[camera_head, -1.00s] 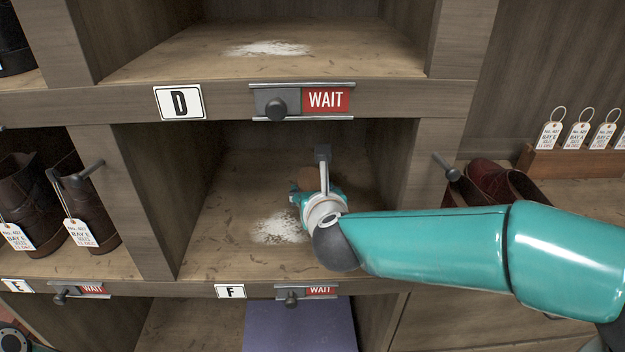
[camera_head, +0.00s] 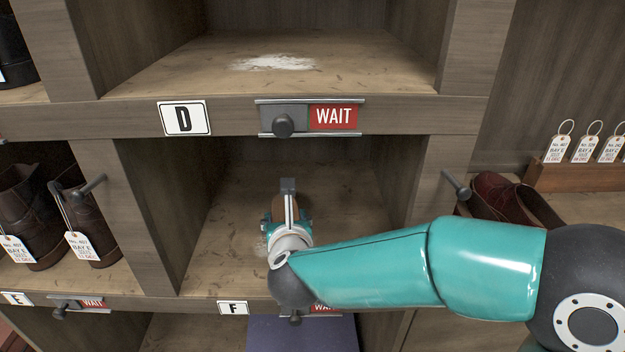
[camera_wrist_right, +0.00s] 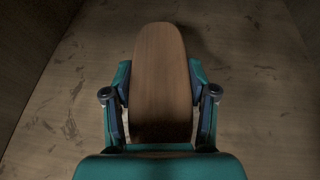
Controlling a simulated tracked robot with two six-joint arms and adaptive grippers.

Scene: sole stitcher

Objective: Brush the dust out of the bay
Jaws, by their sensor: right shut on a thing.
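My right gripper (camera_head: 288,215) is inside the middle bay, above the F label. It is shut on the brush, whose brown wooden body (camera_wrist_right: 160,75) lies between the two fingers in the right wrist view. The brush's bristles are hidden. The bay floor (camera_head: 345,225) is wooden with dark scuffs. Another white dust patch (camera_head: 273,62) lies in the upper bay, above the D label. My left gripper is not in view.
The bay's left divider (camera_head: 135,215) and right divider (camera_head: 432,180) stand close on both sides. A sliding WAIT sign (camera_head: 333,117) sits on the rail above. Brown boots (camera_head: 30,215) stand in the left bay. Red-brown shoes (camera_head: 510,205) and a tag rack (camera_head: 580,175) are at right.

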